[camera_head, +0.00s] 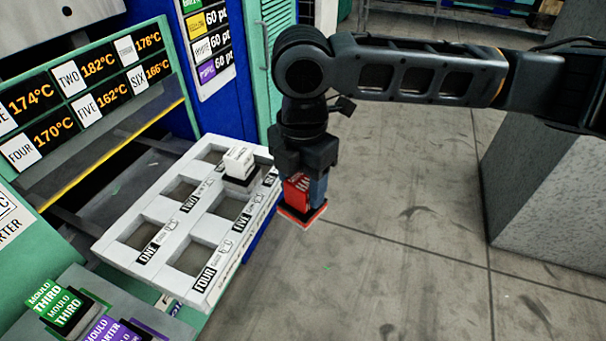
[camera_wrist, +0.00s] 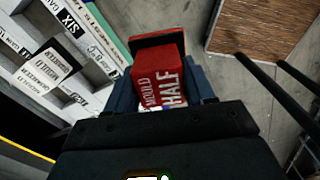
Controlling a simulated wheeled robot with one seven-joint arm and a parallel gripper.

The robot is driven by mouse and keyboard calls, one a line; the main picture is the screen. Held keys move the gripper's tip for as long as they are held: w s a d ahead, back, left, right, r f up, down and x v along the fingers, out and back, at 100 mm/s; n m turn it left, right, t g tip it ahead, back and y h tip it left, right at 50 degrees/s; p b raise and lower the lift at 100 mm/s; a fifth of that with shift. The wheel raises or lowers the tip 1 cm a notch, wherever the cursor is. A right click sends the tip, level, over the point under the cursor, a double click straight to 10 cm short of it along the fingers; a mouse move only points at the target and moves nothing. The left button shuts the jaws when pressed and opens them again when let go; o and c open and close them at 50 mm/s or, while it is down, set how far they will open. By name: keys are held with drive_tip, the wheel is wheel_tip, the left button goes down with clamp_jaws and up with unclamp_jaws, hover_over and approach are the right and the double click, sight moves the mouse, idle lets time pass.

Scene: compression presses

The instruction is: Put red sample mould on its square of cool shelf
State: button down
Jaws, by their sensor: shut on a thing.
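The red sample mould (camera_head: 297,194) is a red block on a wider dark base with a red edge. In the wrist view the mould (camera_wrist: 158,85) shows the words "MOULD HALF". My gripper (camera_head: 308,178) is shut on it and points down, holding it in the air to the right of the white tray, over the grey floor. The blue fingers (camera_wrist: 205,85) hide part of its sides.
The white tray (camera_head: 160,256) has numbered openings; a white mould (camera_head: 238,161) stands in one. A temperature board (camera_head: 95,95) is behind. A grey block (camera_head: 540,165) stands at right; floor between is clear.

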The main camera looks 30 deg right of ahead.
sight(301, 215)
wheel_tip(301, 215, down, 8)
drive_tip(key=m, duration=1)
drive_tip(key=shift+w+a+f+m, duration=0.1)
drive_tip(key=shift+f+m, duration=0.1)
drive_tip(key=shift+m, duration=0.1)
wheel_tip(301, 215, down, 8)
drive_tip(key=w+m, duration=0.1)
drive_tip(key=m, duration=1)
drive_tip(key=shift+w+a, duration=0.2)
drive_tip(key=shift+a, duration=0.1)
drive_tip(key=shift+s, duration=0.1)
